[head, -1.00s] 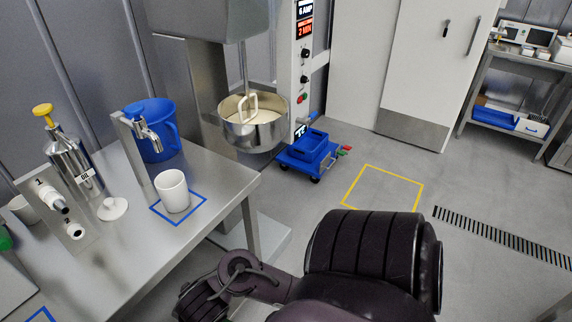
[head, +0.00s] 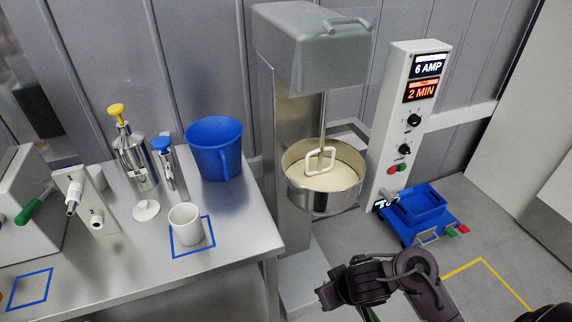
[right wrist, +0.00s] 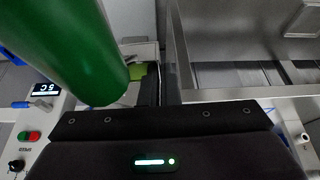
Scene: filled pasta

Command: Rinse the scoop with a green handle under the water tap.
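A thick green handle (right wrist: 72,50), which I take for the scoop's, fills the upper left of the right wrist view, close to the camera and held up in the air. The rest of the scoop is out of view there. My right gripper (head: 342,290) is at the bottom of the head view, with a sliver of green (head: 372,314) below it. It appears shut on the handle, though its fingertips are hidden. A steel tap with a blue top (head: 166,160) stands on the table at left. My left gripper is not in view.
A white cup (head: 186,226) stands in a blue square by the tap, with a blue jug (head: 216,150) behind. A mixer bowl (head: 322,190) stands right of the table. A blue cart (head: 418,210) is on the floor. Numbered spouts (head: 80,200) are at left.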

